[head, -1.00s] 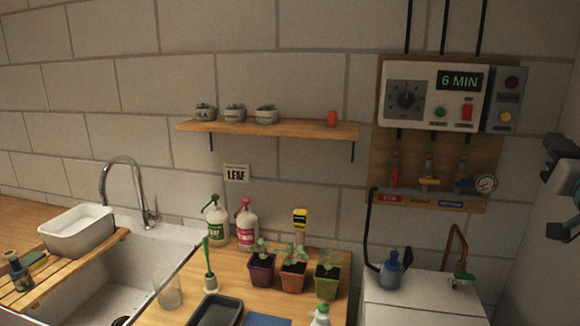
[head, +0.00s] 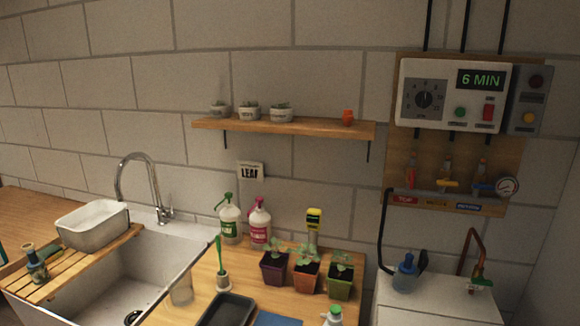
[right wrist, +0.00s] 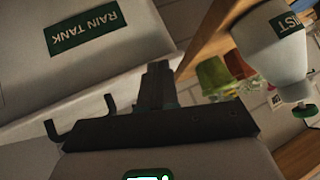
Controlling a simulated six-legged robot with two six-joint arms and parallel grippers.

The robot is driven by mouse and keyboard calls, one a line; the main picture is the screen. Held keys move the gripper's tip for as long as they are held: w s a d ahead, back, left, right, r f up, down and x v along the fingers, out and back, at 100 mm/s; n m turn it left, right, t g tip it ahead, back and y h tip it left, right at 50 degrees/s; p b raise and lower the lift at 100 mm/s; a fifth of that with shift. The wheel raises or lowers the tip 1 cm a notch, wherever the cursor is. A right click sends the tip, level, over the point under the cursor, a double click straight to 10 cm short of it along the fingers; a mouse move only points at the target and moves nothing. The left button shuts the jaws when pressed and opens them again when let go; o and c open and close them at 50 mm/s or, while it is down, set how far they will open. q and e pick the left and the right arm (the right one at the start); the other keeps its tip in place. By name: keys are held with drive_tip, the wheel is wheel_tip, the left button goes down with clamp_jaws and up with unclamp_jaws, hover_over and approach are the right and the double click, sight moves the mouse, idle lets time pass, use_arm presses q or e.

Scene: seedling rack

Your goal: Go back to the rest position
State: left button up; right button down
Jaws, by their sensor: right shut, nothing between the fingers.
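My right gripper (right wrist: 157,85) shows in the right wrist view as a dark pair of fingers pressed together, with nothing between them. It is near a pale tank labelled RAIN TANK (right wrist: 130,22), whose label appears upside down, and is apart from a white bottle (right wrist: 268,62) on the right. Neither gripper shows in the head view. My left gripper is in no frame.
In the head view, three potted seedlings (head: 307,277) stand on the wooden counter beside two spray bottles (head: 260,228). A sink (head: 165,262) lies left. A shelf (head: 290,127) and a control box (head: 455,95) are on the wall. A white cabinet (head: 430,308) stands right.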

drive_tip(key=s+a+f+g+y, duration=0.1)
drive_tip(key=s+a+f+g, duration=0.3)
drive_tip(key=s+a+f, duration=0.45)
drive_tip(key=s+a+f+g, duration=0.1)
drive_tip(key=s+f, duration=0.2)
drive_tip(key=s, duration=0.3)
drive_tip(key=s+a+f+g+y, duration=0.1)
drive_tip(key=s+a+f+g, duration=0.1)
drive_tip(key=s, duration=0.4)
drive_tip(key=s+a+f+g, duration=0.2)
drive_tip(key=s+f, duration=0.2)
drive_tip(key=s, duration=0.2)
drive_tip(key=shift+s+a+f+n, duration=0.25)
drive_tip(key=shift+s+f+n, duration=0.1)
drive_tip(key=shift+n, duration=0.05)
